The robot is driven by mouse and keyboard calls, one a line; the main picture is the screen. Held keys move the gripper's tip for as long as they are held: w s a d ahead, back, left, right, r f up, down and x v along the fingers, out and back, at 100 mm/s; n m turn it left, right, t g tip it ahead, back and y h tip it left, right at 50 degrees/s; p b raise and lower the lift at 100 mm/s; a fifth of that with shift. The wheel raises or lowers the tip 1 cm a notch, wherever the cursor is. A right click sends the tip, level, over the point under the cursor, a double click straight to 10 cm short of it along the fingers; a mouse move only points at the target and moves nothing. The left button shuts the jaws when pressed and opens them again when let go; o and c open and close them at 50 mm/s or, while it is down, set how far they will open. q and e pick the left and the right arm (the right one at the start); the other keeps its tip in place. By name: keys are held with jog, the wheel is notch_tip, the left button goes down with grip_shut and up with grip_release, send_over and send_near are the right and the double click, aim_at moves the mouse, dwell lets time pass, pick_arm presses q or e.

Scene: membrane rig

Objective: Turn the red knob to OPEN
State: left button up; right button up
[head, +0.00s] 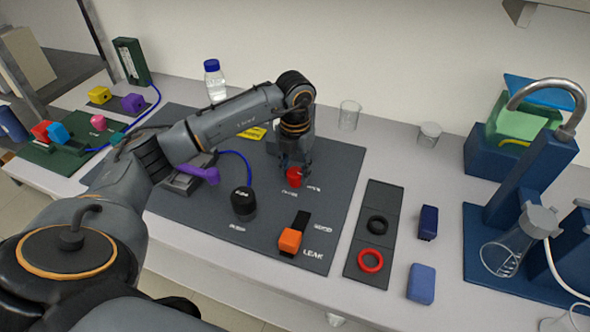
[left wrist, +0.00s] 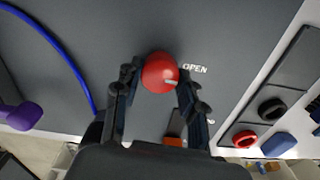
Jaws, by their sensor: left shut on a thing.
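The red knob (head: 294,178) stands on the dark mat (head: 330,215), below my left gripper (head: 296,160) in the head view. In the left wrist view the knob (left wrist: 160,73) sits between the two fingers of the left gripper (left wrist: 158,85), which is shut on it. A pale mark on the knob points right, towards the printed word OPEN (left wrist: 195,69), slightly below it. Other labels near the knob are too small or covered to read. My right gripper is not in view.
A black knob (head: 243,203) and an orange block with a black strap (head: 290,241) stand near on the mat. A purple lever (head: 205,174) and blue tube (head: 246,165) lie left. A tray with black and red rings (head: 370,261) is right.

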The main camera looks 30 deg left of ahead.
aim_at(295, 172)
pick_arm(q)
jog(key=shift+n, duration=0.6)
jog(key=o, duration=1.1)
jog(key=shift+o, duration=0.2)
notch_tip(295, 172, up, 12)
jog(key=shift+r, duration=0.1)
